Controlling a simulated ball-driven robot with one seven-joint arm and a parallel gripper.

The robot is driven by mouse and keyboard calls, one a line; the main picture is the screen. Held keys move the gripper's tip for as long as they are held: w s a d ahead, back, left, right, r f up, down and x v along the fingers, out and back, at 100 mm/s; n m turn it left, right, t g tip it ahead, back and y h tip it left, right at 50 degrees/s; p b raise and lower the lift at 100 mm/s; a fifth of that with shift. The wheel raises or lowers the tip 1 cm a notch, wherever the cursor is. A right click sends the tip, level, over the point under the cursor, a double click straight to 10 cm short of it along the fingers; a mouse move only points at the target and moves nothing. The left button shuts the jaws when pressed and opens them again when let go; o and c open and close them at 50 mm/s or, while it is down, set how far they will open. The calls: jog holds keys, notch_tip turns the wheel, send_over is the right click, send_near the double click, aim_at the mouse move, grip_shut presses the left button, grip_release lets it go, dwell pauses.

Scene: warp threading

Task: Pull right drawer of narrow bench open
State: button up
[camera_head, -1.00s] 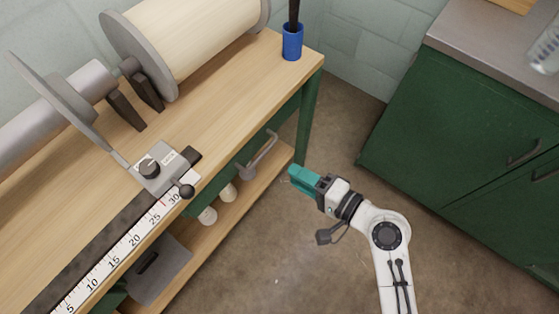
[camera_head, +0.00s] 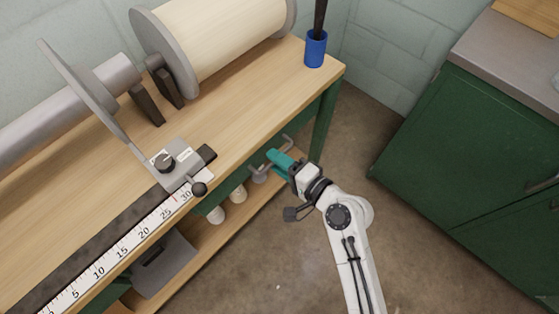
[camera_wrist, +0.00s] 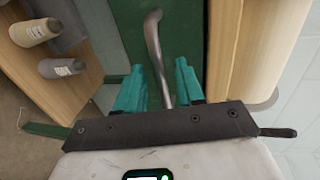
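The narrow bench (camera_head: 258,108) has a wooden top and green frame. Its right drawer has a green front (camera_wrist: 130,18) under the bench top, with a curved grey metal handle that shows in the wrist view (camera_wrist: 157,50). The head view shows only part of the handle (camera_head: 259,176), as my gripper covers the rest. My gripper (camera_head: 275,157) has teal fingers and is at the handle. In the wrist view my gripper (camera_wrist: 160,85) is open, with one finger on each side of the handle bar. A gap shows beside the bar; I cannot tell whether either finger touches it.
A lower shelf (camera_head: 200,250) holds pale cones (camera_head: 216,214) and a grey bin (camera_head: 163,265). On the bench top are a large roll (camera_head: 225,35), a clamp block (camera_head: 175,165) and a blue cup (camera_head: 316,48). A green cabinet (camera_head: 460,150) stands at right; floor between is clear.

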jog(key=shift+c, duration=0.3)
grip_shut()
dwell(0.3)
